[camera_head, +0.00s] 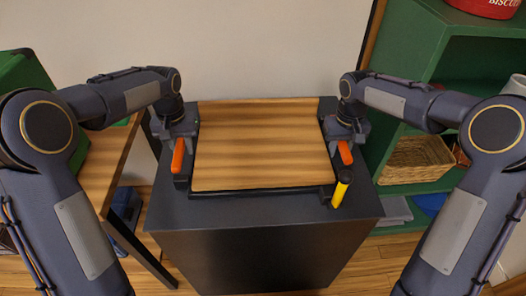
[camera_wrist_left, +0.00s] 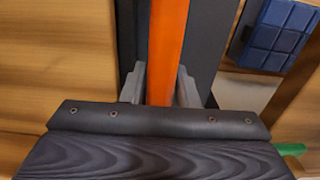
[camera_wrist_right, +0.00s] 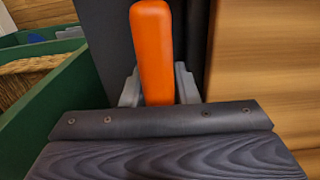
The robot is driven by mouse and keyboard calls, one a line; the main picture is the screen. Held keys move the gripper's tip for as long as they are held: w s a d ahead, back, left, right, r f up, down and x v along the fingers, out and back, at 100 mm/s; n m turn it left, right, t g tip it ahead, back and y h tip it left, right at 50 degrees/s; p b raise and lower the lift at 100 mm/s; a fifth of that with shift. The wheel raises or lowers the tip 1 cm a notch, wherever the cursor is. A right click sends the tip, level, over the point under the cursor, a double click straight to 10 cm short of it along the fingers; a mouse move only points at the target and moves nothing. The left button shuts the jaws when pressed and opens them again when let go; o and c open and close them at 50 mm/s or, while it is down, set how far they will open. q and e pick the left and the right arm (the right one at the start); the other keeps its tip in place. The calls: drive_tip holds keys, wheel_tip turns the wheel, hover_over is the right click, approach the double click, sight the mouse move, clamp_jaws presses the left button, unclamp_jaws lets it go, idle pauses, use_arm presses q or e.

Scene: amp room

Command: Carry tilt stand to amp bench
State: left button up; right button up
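The tilt stand (camera_head: 262,145) has a striped wooden board in a black frame, with an orange handle on each side. It rests on top of a dark cabinet (camera_head: 250,240). My left gripper (camera_head: 178,137) is at the left orange handle (camera_head: 178,157); in the left wrist view its fingers (camera_wrist_left: 160,88) sit close against both sides of the handle. My right gripper (camera_head: 344,136) is at the right orange handle (camera_head: 345,153); in the right wrist view its fingers (camera_wrist_right: 158,88) press close on both sides. I cannot tell which furniture is the amp bench.
A wooden-topped table (camera_head: 105,165) is at the left. Green shelves (camera_head: 420,100) with a wicker basket (camera_head: 415,160) are at the right. A wall (camera_head: 260,45) rises behind the cabinet.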

use_arm(q)
clamp_jaws()
use_arm(e)
clamp_jaws()
idle(1.1)
use_arm(q)
drive_tip(key=shift+w+r, duration=0.1)
drive_tip(key=shift+r, duration=0.2)
use_arm(e)
drive_tip(key=shift+w+r, duration=0.1)
drive_tip(key=shift+r, duration=0.2)
